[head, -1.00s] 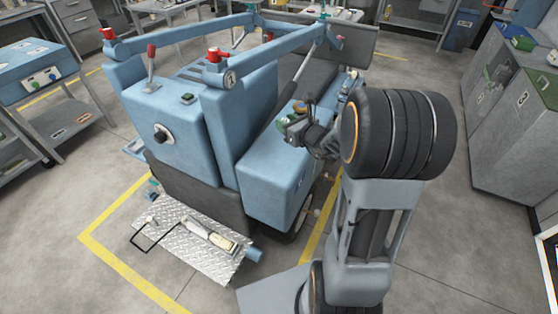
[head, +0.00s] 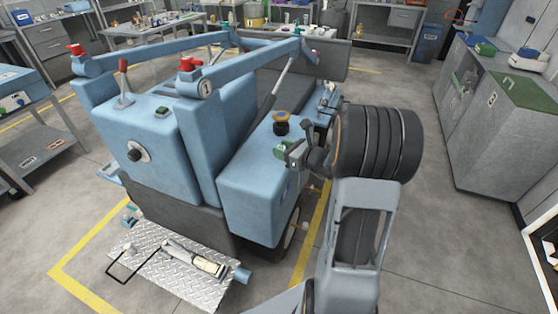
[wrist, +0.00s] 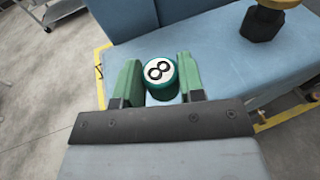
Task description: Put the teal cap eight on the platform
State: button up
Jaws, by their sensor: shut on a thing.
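The teal cap eight (wrist: 161,76) is a round teal cap with a white top and a black 8. In the wrist view it sits between the two green fingers of my gripper (wrist: 160,80), which is shut on it. In the head view my gripper (head: 290,153) is over the front blue box of the machine, and I cannot make out the cap there. The platform appears to be the silver treadplate (head: 168,277) low at the front of the machine, left of and below my gripper. A pale tool (head: 195,258) lies on it.
A yellow-and-black knob (head: 281,122) stands on the blue box (head: 262,190) just behind my gripper. A tall blue panel (head: 200,135) rises to its left. A thin black frame (head: 125,266) is at the treadplate's left. Open floor (head: 425,230) lies right of my arm.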

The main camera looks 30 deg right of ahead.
aim_at(280, 166)
jog(key=w+f, duration=0.3)
jog(key=f, duration=0.1)
jog(key=shift+w+d, duration=0.1)
jog(key=shift+d, duration=0.25)
jog(key=f, duration=0.2)
jog(key=shift+w+f, duration=0.25)
jog(key=shift+f, duration=0.5)
jog(key=shift+f, duration=0.15)
jog(key=o, duration=0.4)
jog(key=shift+f+b, duration=0.1)
jog(key=shift+b, duration=0.2)
jog(key=o, duration=0.5)
